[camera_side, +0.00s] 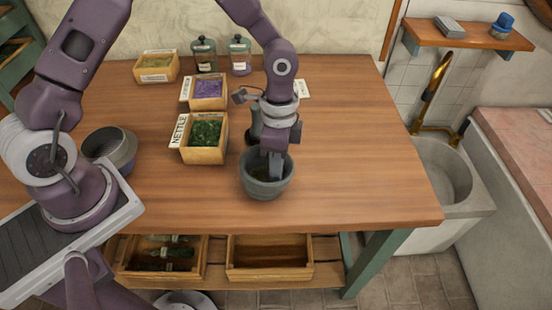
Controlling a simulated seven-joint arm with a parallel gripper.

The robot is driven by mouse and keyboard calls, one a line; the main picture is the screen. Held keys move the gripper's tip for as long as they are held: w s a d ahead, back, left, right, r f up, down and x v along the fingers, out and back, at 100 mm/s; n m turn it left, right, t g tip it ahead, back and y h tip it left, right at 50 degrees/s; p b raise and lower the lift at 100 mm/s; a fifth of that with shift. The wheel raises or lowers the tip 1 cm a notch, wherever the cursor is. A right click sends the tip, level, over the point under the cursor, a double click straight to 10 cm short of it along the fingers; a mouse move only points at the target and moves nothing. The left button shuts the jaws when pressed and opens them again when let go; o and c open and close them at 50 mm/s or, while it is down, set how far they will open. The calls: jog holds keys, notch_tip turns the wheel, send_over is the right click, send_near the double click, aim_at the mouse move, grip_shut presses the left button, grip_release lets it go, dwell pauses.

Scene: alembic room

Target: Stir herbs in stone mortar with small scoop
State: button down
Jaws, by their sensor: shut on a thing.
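The grey-green stone mortar (257,188) stands upright on the wooden table, right of the middle. My gripper (272,168) points down into its mouth, with the fingertips at or below the rim. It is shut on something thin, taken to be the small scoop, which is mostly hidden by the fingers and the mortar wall. The herbs inside the mortar cannot be made out clearly. A wooden box of dark green herbs (205,133) labelled NETTLE stands to the left of the mortar, apart from it.
Behind the mortar, a dark grey-green object (255,124) is partly hidden by my gripper. A box of purple herbs (208,89), another herb box (156,64) and two lidded jars (205,56) stand farther back. A metal pot (110,148) is at left. The table's right side is clear.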

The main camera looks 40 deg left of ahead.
jog(key=shift+s+a+f, duration=0.15)
jog(key=shift+a+f, duration=0.05)
jog(key=shift+f, duration=0.45)
jog(key=c, duration=1.3)
grip_release()
jog(key=shift+c, duration=1.1)
jog(key=shift+o, duration=0.2)
jog(key=shift+w+d+r, duration=0.2)
jog(key=shift+w+r, duration=0.25)
jog(key=shift+r, duration=0.05)
jog(key=shift+w+d+r, duration=0.3)
jog(key=shift+r, duration=0.75)
jog(key=shift+w+d+r, duration=0.3)
jog(key=shift+w+r, duration=0.05)
jog(key=shift+r, duration=0.65)
jog(key=shift+w+d+r, duration=0.3)
jog(key=shift+r, duration=0.9)
